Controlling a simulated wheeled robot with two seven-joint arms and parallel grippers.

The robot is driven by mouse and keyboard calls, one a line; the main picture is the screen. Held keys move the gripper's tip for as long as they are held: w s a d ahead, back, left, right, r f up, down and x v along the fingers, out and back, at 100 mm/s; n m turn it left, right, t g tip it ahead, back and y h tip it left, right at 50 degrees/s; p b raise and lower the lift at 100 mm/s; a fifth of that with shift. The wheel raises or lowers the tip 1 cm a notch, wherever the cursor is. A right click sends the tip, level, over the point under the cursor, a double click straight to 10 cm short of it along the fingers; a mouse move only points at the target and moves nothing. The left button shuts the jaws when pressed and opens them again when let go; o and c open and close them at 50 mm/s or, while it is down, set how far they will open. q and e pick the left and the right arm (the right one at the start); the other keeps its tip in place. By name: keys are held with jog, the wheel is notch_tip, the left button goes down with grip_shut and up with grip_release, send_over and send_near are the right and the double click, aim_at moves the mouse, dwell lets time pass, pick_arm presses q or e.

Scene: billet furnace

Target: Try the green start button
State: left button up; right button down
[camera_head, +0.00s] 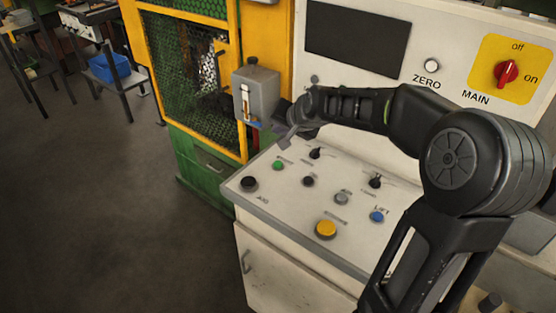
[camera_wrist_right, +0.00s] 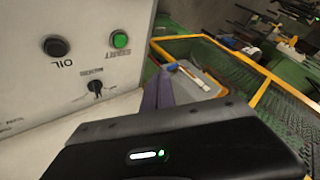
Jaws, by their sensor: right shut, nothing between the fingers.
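The green button (camera_head: 278,165) sits on the sloped white console panel (camera_head: 265,193), near its back left corner. It also shows in the right wrist view (camera_wrist_right: 119,39), round and set in a dark ring, with a small label beside it. My right gripper (camera_head: 287,138) is shut and empty. It hangs above and behind the green button, apart from it, close to the grey box. In the right wrist view my shut fingers (camera_wrist_right: 159,92) point past the panel's edge, to the right of the button. My left gripper is out of view.
Near the green button are a black button (camera_head: 249,183) and a black selector knob (camera_head: 315,153). A yellow button (camera_head: 326,229) and a blue button (camera_head: 377,216) lie nearer the front. A grey box (camera_head: 256,92) stands at the yellow mesh cage (camera_head: 190,70). A red main switch (camera_head: 506,73) is at upper right.

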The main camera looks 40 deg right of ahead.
aim_at(279, 165)
notch_tip(279, 165, down, 9)
jog(key=b, duration=0.7)
jog(key=shift+w+d+b, duration=0.1)
jog(key=shift+b, duration=0.25)
jog(key=shift+f, duration=0.2)
dwell(1.5)
jog(key=shift+f+b, duration=0.25)
jog(key=shift+b, duration=0.15)
